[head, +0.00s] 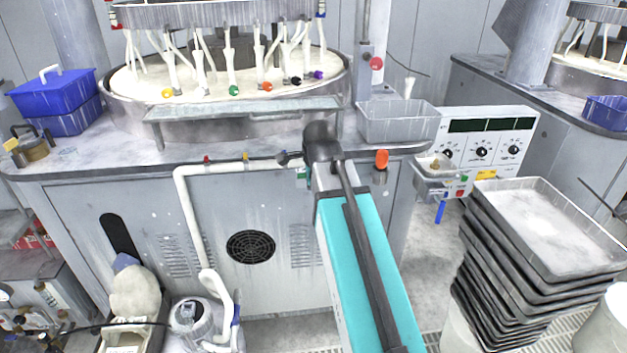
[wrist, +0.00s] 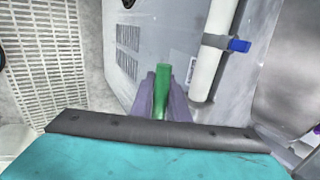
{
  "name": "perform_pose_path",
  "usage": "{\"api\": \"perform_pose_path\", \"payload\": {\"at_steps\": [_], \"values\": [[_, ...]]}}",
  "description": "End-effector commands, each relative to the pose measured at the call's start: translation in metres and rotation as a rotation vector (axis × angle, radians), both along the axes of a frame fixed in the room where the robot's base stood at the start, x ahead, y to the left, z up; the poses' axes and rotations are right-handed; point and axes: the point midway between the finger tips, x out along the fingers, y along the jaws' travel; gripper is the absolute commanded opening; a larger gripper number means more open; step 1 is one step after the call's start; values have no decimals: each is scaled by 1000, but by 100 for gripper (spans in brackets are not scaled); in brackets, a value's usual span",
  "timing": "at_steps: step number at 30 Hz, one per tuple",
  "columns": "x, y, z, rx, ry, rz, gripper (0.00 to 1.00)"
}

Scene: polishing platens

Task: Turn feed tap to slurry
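In the wrist view my gripper (wrist: 162,95) has its two grey-purple fingers on either side of a green lever (wrist: 163,76), with no gap showing between them. The lever looks like a tap handle; its mount and the tap's markings are hidden. In the head view my gripper's end is at the bench front, mostly hidden behind my dark wrist, with a bit of green (head: 302,173) beside it. A white pipe (wrist: 217,50) with a blue handle (wrist: 239,45) stands just right of the fingers in the wrist view.
A white pipe (head: 190,215) with small red (head: 207,160) and yellow (head: 246,156) fittings runs along the cabinet front. An orange knob (head: 382,159) is right of my wrist. A control box (head: 487,140) and stacked trays (head: 545,235) stand further right.

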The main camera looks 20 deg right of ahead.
Motion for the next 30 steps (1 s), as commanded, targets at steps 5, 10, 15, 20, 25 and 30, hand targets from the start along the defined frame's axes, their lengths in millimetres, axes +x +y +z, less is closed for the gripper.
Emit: {"api": "perform_pose_path", "payload": {"at_steps": [5,10,15,20,25,30], "values": [[-1,0,0,0,2,1,21],[-1,1,0,1,2,3,21],[-3,2,3,1,2,4,21],[-10,4,13,2,1,5,21],[-20,6,28,1,1,4,21],[-32,9,45,2,1,3,21]]}}
